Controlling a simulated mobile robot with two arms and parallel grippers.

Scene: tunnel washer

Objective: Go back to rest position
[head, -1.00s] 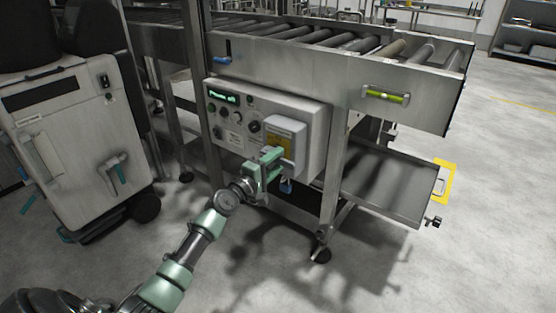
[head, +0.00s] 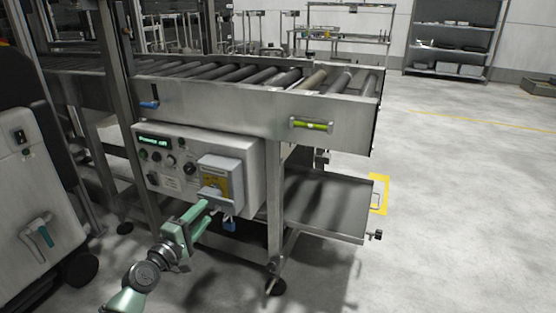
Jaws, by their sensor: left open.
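My left gripper (head: 200,213) is in the lower left of the head view, its green fingers pointing up and right toward the control box. It is open and I see nothing between its fingers. The fingertips lie in front of the lower edge of the grey switch cover (head: 222,172); I cannot tell whether they touch it. The control box (head: 254,186) has a lit green display (head: 155,141), knobs and buttons. My right gripper is not in view.
The roller conveyor (head: 215,99) runs above the box, with a yellow-green level (head: 311,125) on its side. A lower metal tray (head: 325,205) juts out at right. A white machine (head: 30,190) stands at left. Open floor (head: 460,200) lies to the right.

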